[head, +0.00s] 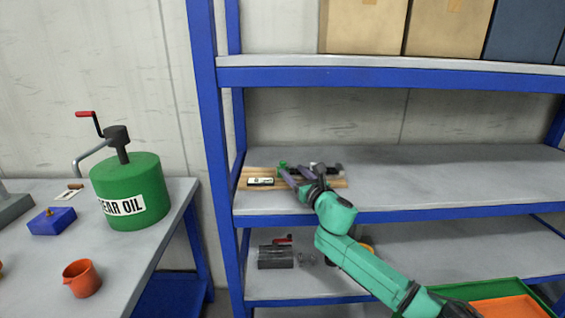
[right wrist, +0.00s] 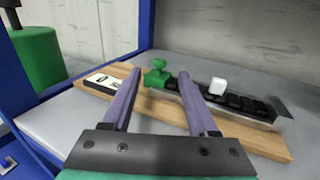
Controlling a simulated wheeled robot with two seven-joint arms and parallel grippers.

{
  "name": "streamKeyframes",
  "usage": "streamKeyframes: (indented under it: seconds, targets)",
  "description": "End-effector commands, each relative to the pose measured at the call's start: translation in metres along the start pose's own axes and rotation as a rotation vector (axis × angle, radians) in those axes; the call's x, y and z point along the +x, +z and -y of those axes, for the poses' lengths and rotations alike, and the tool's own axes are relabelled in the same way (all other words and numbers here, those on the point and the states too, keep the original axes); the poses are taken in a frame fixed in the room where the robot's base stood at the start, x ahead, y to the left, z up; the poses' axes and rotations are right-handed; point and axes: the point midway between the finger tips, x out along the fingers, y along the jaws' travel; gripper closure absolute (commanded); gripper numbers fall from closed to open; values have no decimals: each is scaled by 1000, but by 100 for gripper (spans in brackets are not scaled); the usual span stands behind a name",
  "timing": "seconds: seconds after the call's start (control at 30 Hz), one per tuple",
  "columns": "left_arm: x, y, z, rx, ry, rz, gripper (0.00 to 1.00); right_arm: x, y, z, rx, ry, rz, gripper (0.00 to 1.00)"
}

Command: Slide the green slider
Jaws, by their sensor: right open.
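The green slider (right wrist: 157,74) is a small block with a knob, at the left end of a black ribbed track (right wrist: 235,98) on a wooden board (right wrist: 170,110). The board lies on the blue-framed shelf. In the head view the slider (head: 283,166) shows small, just left of my fingers. My right gripper (right wrist: 160,80) is open, with one purple finger on each side of the slider in the right wrist view. I cannot tell whether the fingers touch it. In the head view my right gripper (head: 289,176) reaches over the board from the front. My left gripper is not in view.
A white block (right wrist: 218,86) sits by the track's middle. A label plate (head: 260,182) is at the board's left end. The shelf (head: 440,175) is free to the right. Left stands a table with a green oil can (head: 125,185). A blue post (head: 212,120) rises beside the board.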

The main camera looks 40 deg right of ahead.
Motion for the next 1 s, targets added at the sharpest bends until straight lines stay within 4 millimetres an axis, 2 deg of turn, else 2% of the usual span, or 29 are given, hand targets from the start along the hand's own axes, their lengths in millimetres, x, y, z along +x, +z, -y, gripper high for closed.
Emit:
streamKeyframes:
  seconds: [0.3,0.4,0.53,0.77,0.8,0.87,0.93,1.0]
  targets:
    - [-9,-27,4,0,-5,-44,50,58,2,1,5,-2,1,41]
    - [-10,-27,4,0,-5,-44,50,72,1,1,4,-3,0,41]
    - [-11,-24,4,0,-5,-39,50,80,0,0,2,-1,-1,41]
    - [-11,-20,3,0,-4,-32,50,82,-1,0,0,0,-2,41]
    - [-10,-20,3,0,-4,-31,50,82,-1,0,0,0,-2,48]
    - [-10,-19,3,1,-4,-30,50,82,-1,0,0,0,-2,71]
    - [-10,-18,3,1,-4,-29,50,82,-1,0,0,0,-2,98]
    - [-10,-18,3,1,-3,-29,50,81,-1,0,1,0,-2,100]
